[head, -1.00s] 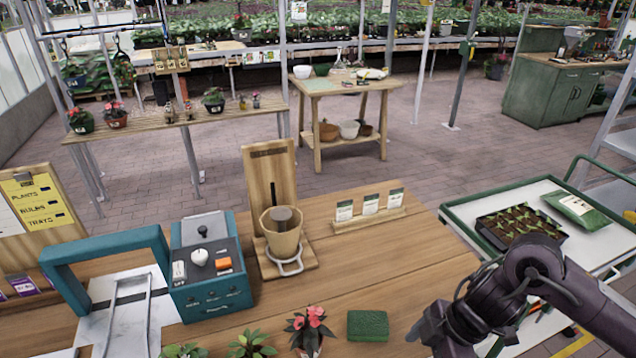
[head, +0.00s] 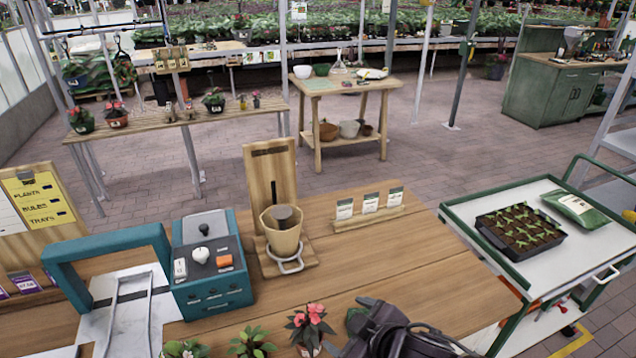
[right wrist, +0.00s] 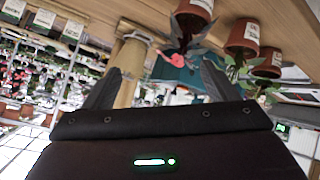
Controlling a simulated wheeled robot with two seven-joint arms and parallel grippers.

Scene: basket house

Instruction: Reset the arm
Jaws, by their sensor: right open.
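My right arm comes in at the bottom of the head view, and its dark gripper (head: 385,332) is over the front of the wooden table, beside the red-flowered plant (head: 309,327). In the right wrist view the gripper (right wrist: 160,88) has its two fingers spread apart, with nothing held between them. The red flower (right wrist: 173,60) shows beyond the fingers in that tilted view. My left gripper is not in view.
The table (head: 350,265) also holds a teal control box (head: 212,285), a wooden stand with a pot (head: 283,240) and seed packets (head: 370,205). A green block (head: 354,317) is mostly hidden by my arm. A cart with a seedling tray (head: 520,232) stands right.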

